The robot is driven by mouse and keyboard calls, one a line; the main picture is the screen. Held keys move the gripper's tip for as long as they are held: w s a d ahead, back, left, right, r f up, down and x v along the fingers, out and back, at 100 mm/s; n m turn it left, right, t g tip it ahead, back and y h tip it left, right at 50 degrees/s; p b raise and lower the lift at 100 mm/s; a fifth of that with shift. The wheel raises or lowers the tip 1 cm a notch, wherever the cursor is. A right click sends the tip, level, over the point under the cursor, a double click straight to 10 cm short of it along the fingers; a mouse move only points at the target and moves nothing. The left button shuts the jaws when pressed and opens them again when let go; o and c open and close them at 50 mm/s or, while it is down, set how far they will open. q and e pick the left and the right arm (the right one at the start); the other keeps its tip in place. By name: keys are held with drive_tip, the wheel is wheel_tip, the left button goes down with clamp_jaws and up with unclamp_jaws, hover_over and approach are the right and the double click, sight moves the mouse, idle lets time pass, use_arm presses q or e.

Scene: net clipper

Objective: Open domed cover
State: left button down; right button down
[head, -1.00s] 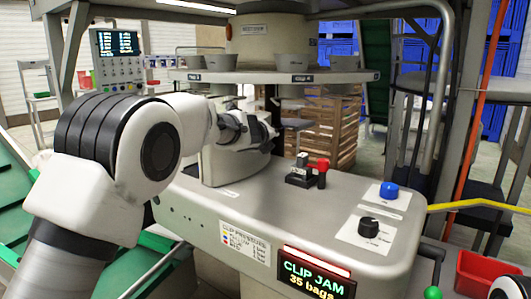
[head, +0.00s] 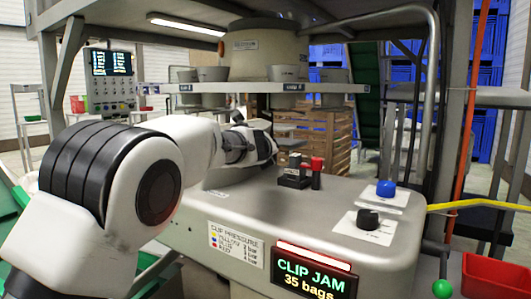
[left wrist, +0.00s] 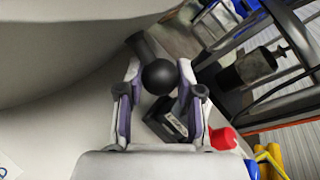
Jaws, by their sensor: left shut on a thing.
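My left gripper (left wrist: 159,95) is shut on a black ball knob (left wrist: 159,76); the knob sits between its two fingers. A smooth pale grey curved surface (left wrist: 60,50), which seems to be the domed cover, fills the left of the left wrist view. In the head view my left gripper (head: 262,148) reaches over the machine top. The cover is largely hidden there behind my arm, and I cannot tell whether it is raised. My right gripper is not in view.
A black block (head: 293,172) and a red-topped post (head: 317,170) stand close by the gripper. A blue button (head: 385,188) and a black dial (head: 368,219) are further right. A display (head: 308,274) reads CLIP JAM. The round tray (head: 300,88) hangs above my forearm.

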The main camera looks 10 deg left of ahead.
use_arm(q)
drive_tip(key=c, duration=1.1)
unclamp_jaws()
drive_tip(key=o, duration=0.4)
drive_tip(key=shift+w+d+f, duration=0.1)
drive_tip(key=shift+w, duration=0.05)
drive_tip(key=shift+c, duration=0.2)
drive_tip(key=v, duration=1.2)
